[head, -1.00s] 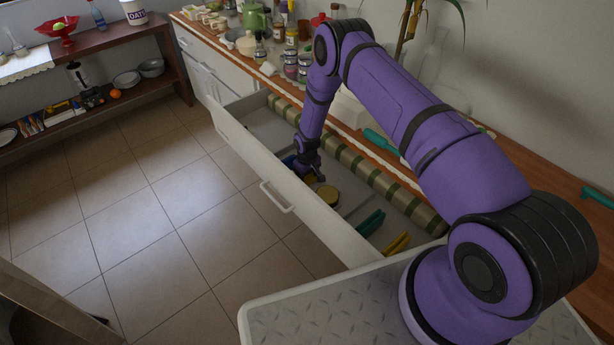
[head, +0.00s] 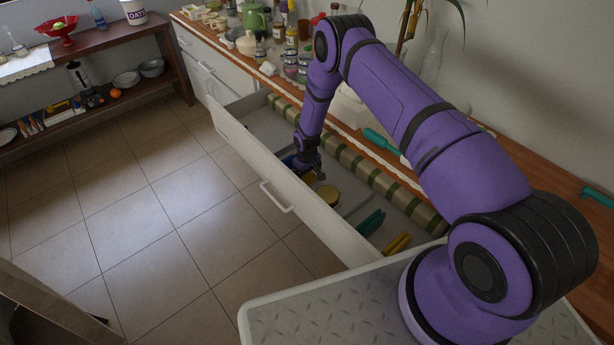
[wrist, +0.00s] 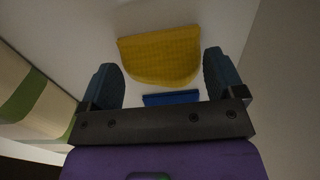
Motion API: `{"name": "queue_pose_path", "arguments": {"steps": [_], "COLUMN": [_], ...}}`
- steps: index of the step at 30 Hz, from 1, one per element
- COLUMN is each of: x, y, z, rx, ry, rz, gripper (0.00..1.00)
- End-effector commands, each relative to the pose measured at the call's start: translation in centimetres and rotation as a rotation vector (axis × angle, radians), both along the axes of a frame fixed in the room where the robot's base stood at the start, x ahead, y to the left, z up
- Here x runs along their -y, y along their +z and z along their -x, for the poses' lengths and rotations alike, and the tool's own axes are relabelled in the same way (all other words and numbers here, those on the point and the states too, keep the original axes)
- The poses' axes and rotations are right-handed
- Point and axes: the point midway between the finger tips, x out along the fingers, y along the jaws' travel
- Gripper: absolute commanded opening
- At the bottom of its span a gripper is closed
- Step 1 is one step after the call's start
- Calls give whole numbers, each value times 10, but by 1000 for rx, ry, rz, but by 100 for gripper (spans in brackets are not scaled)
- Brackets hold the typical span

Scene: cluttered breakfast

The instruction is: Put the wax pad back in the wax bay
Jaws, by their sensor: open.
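A yellow, textured, D-shaped pad (wrist: 162,55), which looks like the wax pad, lies on the pale drawer floor in the wrist view. My gripper (wrist: 160,72) is open, with one dark finger to each side of the pad's rounded edge; I see no grip on it. A blue piece (wrist: 171,98) shows between the fingers, nearer the palm. In the head view my gripper (head: 314,170) is low inside the open drawer (head: 240,149), and it partly hides the things under it. I cannot tell which compartment is the wax bay.
A round tin with a yellowish top (head: 328,195) stands close to my gripper in the drawer. Green (head: 370,222) and yellow (head: 397,242) handled items lie nearer. A striped roll (head: 365,168) runs along the drawer's back side. The counter behind holds many jars and bottles.

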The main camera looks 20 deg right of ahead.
Motion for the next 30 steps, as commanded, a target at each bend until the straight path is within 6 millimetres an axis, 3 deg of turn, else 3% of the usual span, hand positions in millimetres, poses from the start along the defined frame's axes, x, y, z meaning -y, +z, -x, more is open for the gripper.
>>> {"name": "queue_pose_path", "arguments": {"steps": [9,15,27,30], "x": [0,0,0,1], "y": [62,93,112,127], "z": [-1,-1,-1,-3], "rx": [3,2,2,10], "ry": [0,0,-1,-5], "rz": [0,-1,0,1], "gripper": [88,88,88,88]}}
